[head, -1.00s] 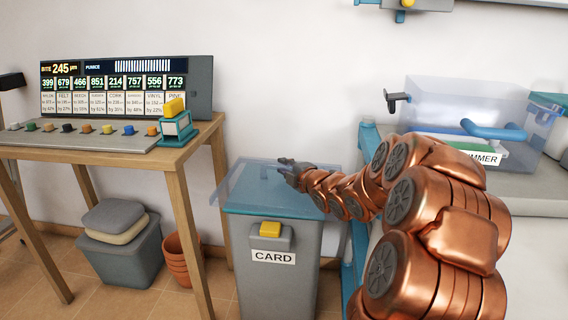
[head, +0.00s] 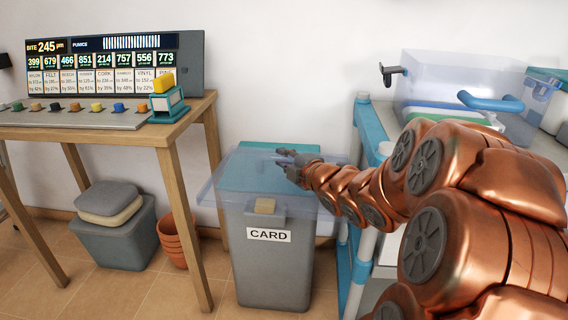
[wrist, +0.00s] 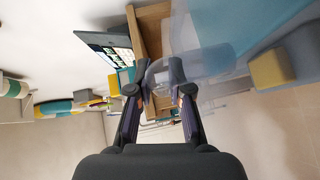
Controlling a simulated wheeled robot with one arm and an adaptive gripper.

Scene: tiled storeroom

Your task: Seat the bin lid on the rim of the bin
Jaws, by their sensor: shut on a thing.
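The bin (head: 272,272) is a grey upright box with a CARD label. The bin lid (head: 222,190) is a clear bluish sheet over the bin's top. It overhangs the bin at the left and front, and the bin's yellow block (head: 265,206) shows dulled through it. A teal area shows through and behind the lid. My gripper (head: 286,158) is above the lid. In the wrist view my gripper (wrist: 160,90) is shut on the lid's clear curved handle (wrist: 160,70). I cannot tell whether the lid touches the rim.
A wooden table (head: 172,138) with a display panel (head: 110,65) stands to the left. Under it are a grey tub (head: 115,240) and stacked terracotta pots (head: 172,240). A blue-framed bench (head: 368,135) with a clear box (head: 450,80) stands close at the right.

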